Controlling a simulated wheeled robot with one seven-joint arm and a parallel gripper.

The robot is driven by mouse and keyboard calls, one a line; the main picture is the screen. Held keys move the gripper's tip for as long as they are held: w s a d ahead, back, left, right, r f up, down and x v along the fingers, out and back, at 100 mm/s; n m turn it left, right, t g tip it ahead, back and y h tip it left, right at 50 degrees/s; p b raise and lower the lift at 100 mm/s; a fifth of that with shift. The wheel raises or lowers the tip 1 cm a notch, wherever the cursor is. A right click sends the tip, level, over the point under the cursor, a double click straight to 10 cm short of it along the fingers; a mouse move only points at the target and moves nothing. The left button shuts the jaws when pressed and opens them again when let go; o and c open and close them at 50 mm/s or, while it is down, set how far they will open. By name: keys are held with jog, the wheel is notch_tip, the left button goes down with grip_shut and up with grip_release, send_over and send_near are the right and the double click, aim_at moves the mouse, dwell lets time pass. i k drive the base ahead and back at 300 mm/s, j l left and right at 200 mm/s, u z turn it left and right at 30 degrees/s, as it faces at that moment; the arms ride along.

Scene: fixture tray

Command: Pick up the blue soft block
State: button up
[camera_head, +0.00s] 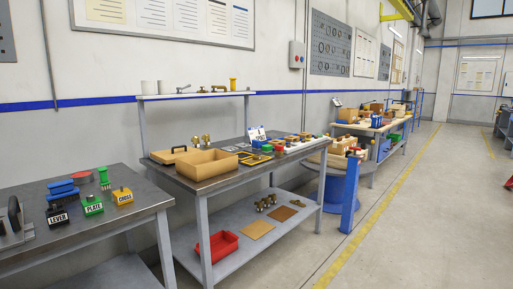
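Blue block-like pieces (62,189) sit on the near left table (135,198), behind a small dark block labelled LEVER (58,217). I cannot tell whether one of them is the blue soft block. A small blue thing also shows among coloured parts at the far end of the middle table (304,135), and a blue item (377,121) stands on the far table. They are too small to identify. My gripper is not in view.
Green PLATE (92,206) and yellow CROSS (123,196) blocks stand near the blue pieces. An open cardboard box (205,166) is on the middle table, with a red bin (217,246) on its lower shelf. A blue post (349,195) stands beside the table.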

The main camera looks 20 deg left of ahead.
aim_at(255, 143)
jog(key=i+l+z, duration=0.3)
jog(key=i, duration=0.5)
jog(key=i+z, duration=0.3)
jog(key=i, duration=0.5)
jog(key=i+u, duration=0.35)
jog(key=i, duration=0.2)
jog(key=i+l+u, duration=0.3)
jog(key=i, duration=0.25)
jog(key=i+l+u, duration=0.15)
jog(key=u, duration=0.35)
jog(key=i+l+u, duration=0.3)
jog(key=u, duration=0.15)
jog(key=i+l+u, duration=0.15)
jog(key=l+u, duration=0.15)
jog(key=u, duration=0.2)
jog(key=i+l+u, duration=0.15)
jog(key=l+u, duration=0.2)
jog(key=u, duration=0.15)
jog(key=l+u, duration=0.3)
jog(key=l, duration=0.2)
jog(key=l+u, duration=0.25)
jog(key=l, duration=0.2)
jog(key=i, duration=0.9)
